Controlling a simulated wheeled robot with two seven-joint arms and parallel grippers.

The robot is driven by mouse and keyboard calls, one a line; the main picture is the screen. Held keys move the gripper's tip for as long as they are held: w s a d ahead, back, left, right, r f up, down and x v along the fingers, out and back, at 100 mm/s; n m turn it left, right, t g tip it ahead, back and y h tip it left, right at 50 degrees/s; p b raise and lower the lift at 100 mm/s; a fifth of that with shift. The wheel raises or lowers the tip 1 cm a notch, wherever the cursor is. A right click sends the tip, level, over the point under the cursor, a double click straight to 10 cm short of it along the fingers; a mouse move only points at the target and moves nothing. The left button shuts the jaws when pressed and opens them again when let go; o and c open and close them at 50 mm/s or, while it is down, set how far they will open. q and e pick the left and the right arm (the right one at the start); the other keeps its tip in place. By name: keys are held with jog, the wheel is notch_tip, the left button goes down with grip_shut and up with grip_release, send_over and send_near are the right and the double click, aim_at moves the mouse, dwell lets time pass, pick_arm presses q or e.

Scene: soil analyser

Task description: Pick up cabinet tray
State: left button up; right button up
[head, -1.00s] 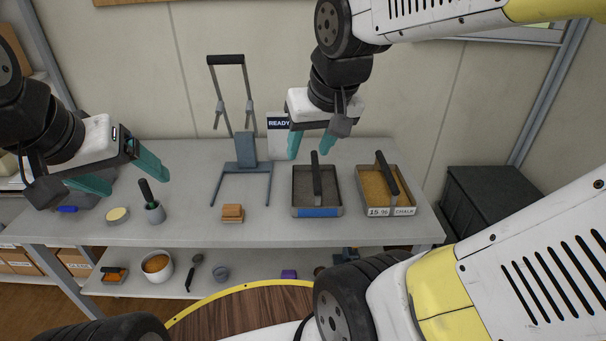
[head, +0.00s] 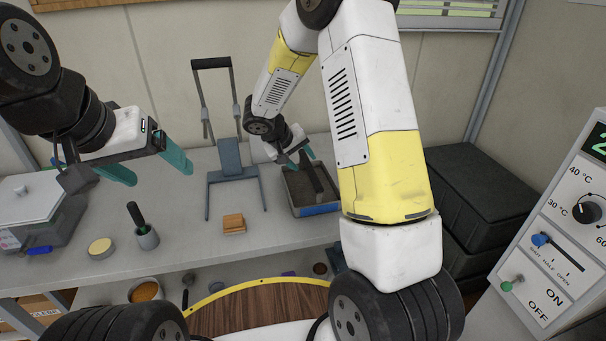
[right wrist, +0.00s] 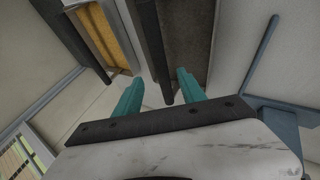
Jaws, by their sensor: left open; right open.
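Neither tray is visibly marked as the cabinet tray. A shallow grey tray (head: 318,211) with dark contents, a blue front label and a dark bar handle (head: 323,181) stands on the bench. My right gripper (head: 300,160) is open just above its far part. In the right wrist view the handle (right wrist: 160,55) runs between the two teal fingers, with gaps at both sides. A second tray (right wrist: 122,66) with orange-brown contents shows there at upper left; in the head view my right arm hides it. My left gripper (head: 162,176) is open and empty above the bench's left part.
A grey stand (head: 229,158) rises left of the dark tray. An orange block (head: 233,223), a cup with a black-handled tool (head: 147,238) and a round tin (head: 100,247) lie nearer. Dark cases (head: 480,195) and a control panel (head: 560,225) are at the right.

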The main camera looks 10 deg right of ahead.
aim_at(308, 167)
jog(key=x, duration=0.7)
jog(key=shift+w+f, duration=0.15)
jog(key=shift+f, duration=0.15)
grip_shut()
jog(key=shift+r, duration=0.1)
dwell(1.0)
